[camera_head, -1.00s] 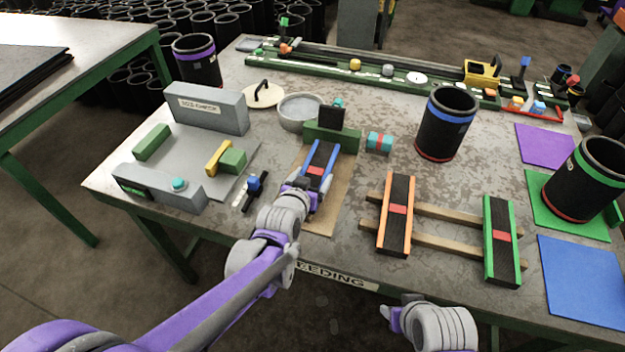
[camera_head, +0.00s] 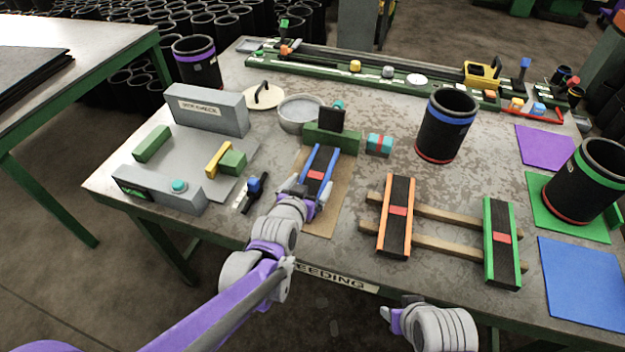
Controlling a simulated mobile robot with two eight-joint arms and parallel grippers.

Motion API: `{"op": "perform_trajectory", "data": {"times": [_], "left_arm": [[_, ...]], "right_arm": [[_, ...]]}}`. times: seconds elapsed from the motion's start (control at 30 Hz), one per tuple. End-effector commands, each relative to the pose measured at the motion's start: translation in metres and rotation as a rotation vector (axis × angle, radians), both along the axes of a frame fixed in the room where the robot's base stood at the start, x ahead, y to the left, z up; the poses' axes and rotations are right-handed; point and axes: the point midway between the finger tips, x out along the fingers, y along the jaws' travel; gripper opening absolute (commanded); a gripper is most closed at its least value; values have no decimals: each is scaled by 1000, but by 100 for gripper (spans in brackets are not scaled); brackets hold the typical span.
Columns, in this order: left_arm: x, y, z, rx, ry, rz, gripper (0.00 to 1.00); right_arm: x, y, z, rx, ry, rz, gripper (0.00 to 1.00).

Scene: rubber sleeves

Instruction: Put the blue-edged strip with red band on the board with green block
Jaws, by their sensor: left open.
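The blue-edged strip (camera_head: 320,162) is black with blue long edges and a red band across its middle. It lies lengthwise on the tan board (camera_head: 341,190), its far end near the green block (camera_head: 340,141) at the board's far edge. Whether it touches the block I cannot tell. My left gripper (camera_head: 308,192) is open at the strip's near end, one finger on each side, and hides that end. Part of my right gripper (camera_head: 392,316) shows off the table's front edge; its fingers are too unclear to read.
An orange-edged strip (camera_head: 387,228) and a green-edged strip (camera_head: 488,243) lie across two wooden rails (camera_head: 447,216). A blue-banded black sleeve (camera_head: 445,128) stands behind them. A grey fixture (camera_head: 208,110) is at left, with a small blue-knobbed tool (camera_head: 254,186) near the gripper.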

Motion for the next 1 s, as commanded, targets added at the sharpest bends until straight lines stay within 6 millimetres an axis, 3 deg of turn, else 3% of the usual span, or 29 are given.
{"op": "perform_trajectory", "data": {"times": [0.2,0.4,0.83,0.93,1.0], "left_arm": [[-43,14,20,1,0,1,100],[-71,23,32,0,0,0,100],[-88,32,36,4,13,4,100],[-105,51,27,24,92,30,100],[-129,74,15,45,193,64,100]], "right_arm": [[0,0,8,0,-3,0,50],[1,0,14,0,-4,0,50],[1,0,16,0,-5,0,50],[1,0,16,0,-5,0,50],[1,0,16,0,-5,0,50]]}}
